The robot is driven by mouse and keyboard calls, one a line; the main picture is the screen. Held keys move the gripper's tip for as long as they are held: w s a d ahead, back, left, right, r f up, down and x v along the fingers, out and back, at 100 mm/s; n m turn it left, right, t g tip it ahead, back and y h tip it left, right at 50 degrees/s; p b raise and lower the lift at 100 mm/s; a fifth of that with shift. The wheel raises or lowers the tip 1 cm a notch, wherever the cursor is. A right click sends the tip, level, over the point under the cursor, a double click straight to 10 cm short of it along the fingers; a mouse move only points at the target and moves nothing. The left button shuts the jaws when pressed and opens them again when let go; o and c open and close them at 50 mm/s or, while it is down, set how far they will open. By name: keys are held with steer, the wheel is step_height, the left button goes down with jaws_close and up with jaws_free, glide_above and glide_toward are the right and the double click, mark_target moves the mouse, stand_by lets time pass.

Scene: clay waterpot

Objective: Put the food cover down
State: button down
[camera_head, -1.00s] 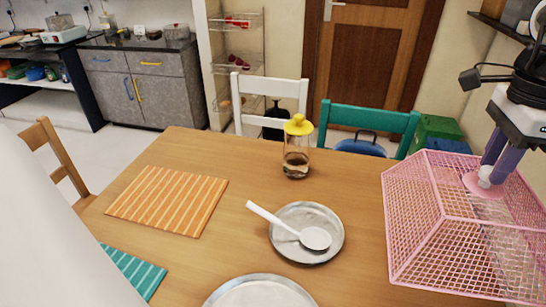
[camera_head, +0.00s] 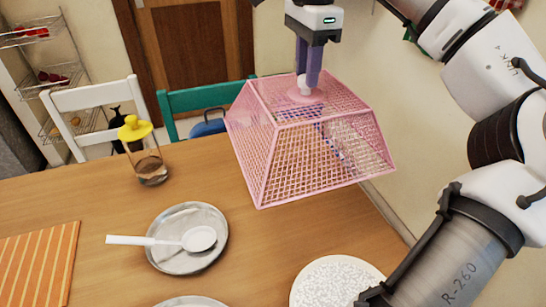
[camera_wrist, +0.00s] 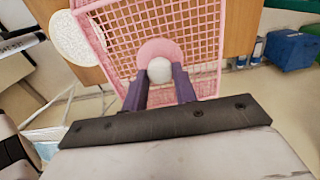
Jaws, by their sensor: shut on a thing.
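The pink mesh food cover (camera_head: 318,150) is held in the air over the right end of the wooden table in the head view. My gripper (camera_head: 306,84) is above it, shut on the white knob at its top. The wrist view shows the cover (camera_wrist: 120,33) beneath my gripper (camera_wrist: 160,84), with the round white knob between the two purple fingers. The cover hangs slightly tilted. A patterned thing shows faintly through the mesh; I cannot tell what it is.
On the table (camera_head: 110,205) are a steel plate (camera_head: 165,258) with a white spoon (camera_head: 198,239), a yellow-lidded jar (camera_head: 150,165), a striped orange mat (camera_head: 35,265) and a speckled white round thing (camera_head: 335,280). White (camera_head: 85,97) and green (camera_head: 210,95) chairs stand behind.

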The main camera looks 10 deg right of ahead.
mark_target(305, 93)
step_height(305, 93, down, 19)
stand_by(0.4)
steer(key=shift+f, duration=0.1)
steer(key=shift+f, duration=0.15)
steer(key=c, duration=1.1)
jaws_free()
step_height(305, 93, up, 12)
steer(key=shift+r, duration=0.25)
